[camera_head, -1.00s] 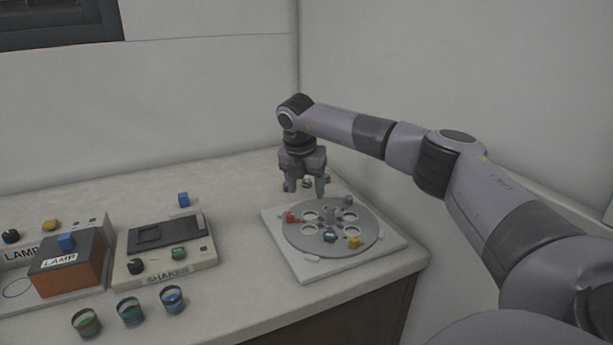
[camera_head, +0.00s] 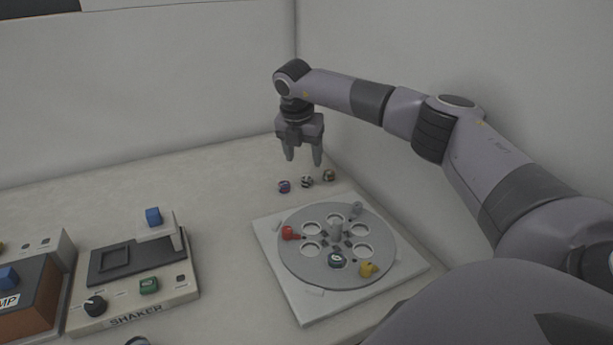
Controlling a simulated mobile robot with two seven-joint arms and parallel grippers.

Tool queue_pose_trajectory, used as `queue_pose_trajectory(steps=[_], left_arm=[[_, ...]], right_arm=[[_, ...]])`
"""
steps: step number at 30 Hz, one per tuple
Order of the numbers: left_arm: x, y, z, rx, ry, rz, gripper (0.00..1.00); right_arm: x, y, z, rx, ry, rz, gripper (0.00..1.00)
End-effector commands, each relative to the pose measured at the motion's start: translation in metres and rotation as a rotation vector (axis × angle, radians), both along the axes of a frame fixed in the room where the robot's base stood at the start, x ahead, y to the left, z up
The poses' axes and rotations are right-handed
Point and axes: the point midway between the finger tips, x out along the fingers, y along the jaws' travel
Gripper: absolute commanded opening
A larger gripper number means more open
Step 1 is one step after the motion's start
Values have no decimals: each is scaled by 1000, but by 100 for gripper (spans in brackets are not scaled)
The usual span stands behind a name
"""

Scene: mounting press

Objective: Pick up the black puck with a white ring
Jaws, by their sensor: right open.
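Three small pucks lie in a row on the bench behind the round plate. The middle one (camera_head: 306,181) looks black and white. The left one (camera_head: 284,186) looks dark with purple and white, and the right one (camera_head: 328,175) dark with a tan tint. They are too small to tell which bears a plain white ring. Another dark puck with a white mark (camera_head: 336,259) sits at the front of the round plate. My right gripper (camera_head: 304,161) is open and empty, pointing down in the air above the row. My left gripper is not in view.
The grey round plate (camera_head: 290,262) has several round openings, a red knob (camera_head: 289,232), a yellow knob (camera_head: 368,269) and a centre post, on a white base (camera_head: 314,308). The shaker (camera_head: 180,292) stands at left. Walls close off the back and right.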

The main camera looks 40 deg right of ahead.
Motion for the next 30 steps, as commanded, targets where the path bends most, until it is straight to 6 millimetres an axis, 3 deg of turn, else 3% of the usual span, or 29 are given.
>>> queue_pose_trajectory(steps=[15,24,25,26,30], left_arm=[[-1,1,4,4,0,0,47],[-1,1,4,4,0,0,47],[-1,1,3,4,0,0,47],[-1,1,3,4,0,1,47],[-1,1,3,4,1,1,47]], right_arm=[[5,-14,-63,0,3,-1,61],[6,-16,-68,0,1,0,61],[6,-16,-68,0,1,0,58],[6,-16,-68,0,1,0,48],[6,-16,-68,0,2,1,3]])
